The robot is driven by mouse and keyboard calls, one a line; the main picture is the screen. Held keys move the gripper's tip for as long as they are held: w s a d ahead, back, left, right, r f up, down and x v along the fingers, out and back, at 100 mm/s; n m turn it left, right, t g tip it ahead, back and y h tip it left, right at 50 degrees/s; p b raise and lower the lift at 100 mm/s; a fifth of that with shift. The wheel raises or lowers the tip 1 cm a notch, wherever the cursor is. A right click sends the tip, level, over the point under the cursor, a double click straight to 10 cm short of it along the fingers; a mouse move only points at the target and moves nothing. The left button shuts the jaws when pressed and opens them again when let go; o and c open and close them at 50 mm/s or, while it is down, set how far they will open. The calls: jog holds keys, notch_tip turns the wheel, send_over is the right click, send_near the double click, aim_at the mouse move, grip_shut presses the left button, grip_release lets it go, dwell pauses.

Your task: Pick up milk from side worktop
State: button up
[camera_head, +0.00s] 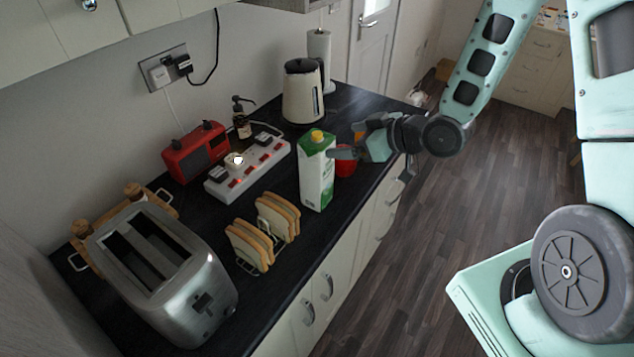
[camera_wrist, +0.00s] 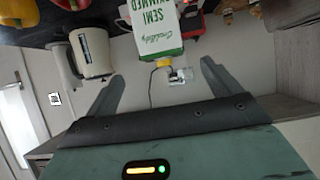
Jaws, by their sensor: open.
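The milk (camera_head: 317,180) is a white and green carton with a yellow cap, standing upright on the dark side worktop (camera_head: 345,215) near its front edge. In the wrist view the carton (camera_wrist: 156,30) shows upside down at the top centre, its cap pointing down the picture. My gripper (camera_head: 344,152) is at the carton's right side in the head view, level with its upper part. I cannot tell whether a finger touches the carton.
A red pepper-like item (camera_head: 346,165) sits just behind the carton, under my gripper. A toast rack (camera_head: 264,232), toaster (camera_head: 160,270), white power strip (camera_head: 249,168), red radio (camera_head: 196,152) and cream kettle (camera_head: 303,92) stand around. Bare worktop lies in front of the carton.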

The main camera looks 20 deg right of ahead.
aim_at(325, 142)
jog(key=b+x, duration=0.1)
jog(key=x, duration=0.5)
jog(key=shift+w+a+f, duration=0.1)
jog(key=shift+w+a, duration=0.05)
jog(key=shift+w, duration=0.05)
jog(key=b+x, duration=0.1)
jog(key=x, duration=0.3)
jog(key=shift+a+f, duration=0.1)
jog(key=shift+a, duration=0.05)
jog(key=shift+w+a+f+b, duration=0.2)
jog(key=shift+w+a+b, duration=0.05)
jog(key=shift+w+b, duration=0.1)
grip_shut()
jog(key=shift+r, duration=0.1)
